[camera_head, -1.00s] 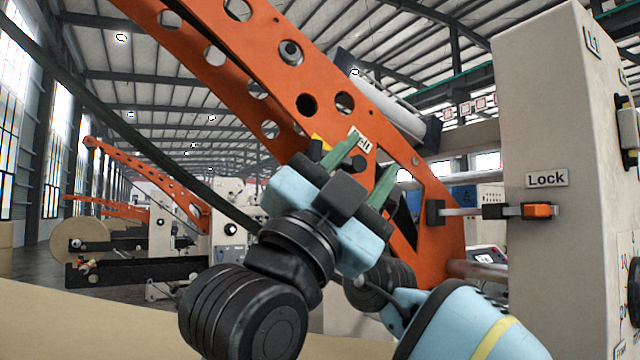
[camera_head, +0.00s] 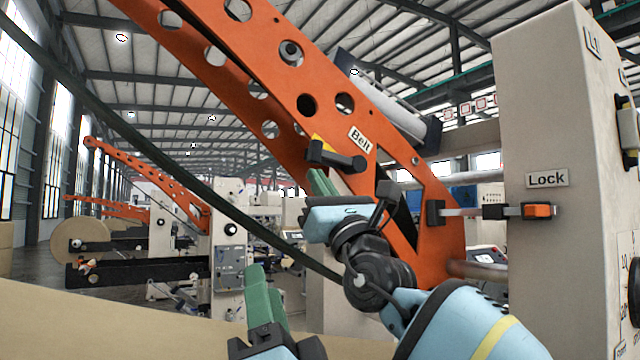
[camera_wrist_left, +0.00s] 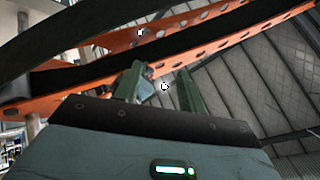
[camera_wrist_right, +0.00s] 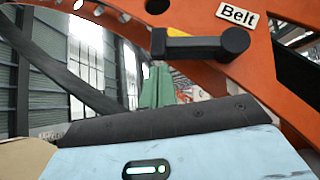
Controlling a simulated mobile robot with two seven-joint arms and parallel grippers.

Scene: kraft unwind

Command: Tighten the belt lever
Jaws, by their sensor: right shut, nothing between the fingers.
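The belt lever (camera_head: 338,156) is a black handle on the orange arm under the "Belt" label (camera_head: 361,139). It points left from its round pivot, tilted slightly up, with a yellow mark behind its free end. It shows nearly level in the right wrist view (camera_wrist_right: 200,46). My right gripper (camera_head: 320,183) is shut and empty just below the lever, its green fingertips apart from it. These fingers are together in the right wrist view (camera_wrist_right: 157,86). My left gripper (camera_head: 262,288) is open and empty, low and left of the lever; its fingers stand apart in the left wrist view (camera_wrist_left: 160,85).
The perforated orange arm (camera_head: 270,80) slopes across the view. A dark belt (camera_head: 215,190) sags left of the lever and passes close to both grippers. A beige cabinet (camera_head: 550,100) with a "Lock" label and orange latch (camera_head: 538,211) stands at right.

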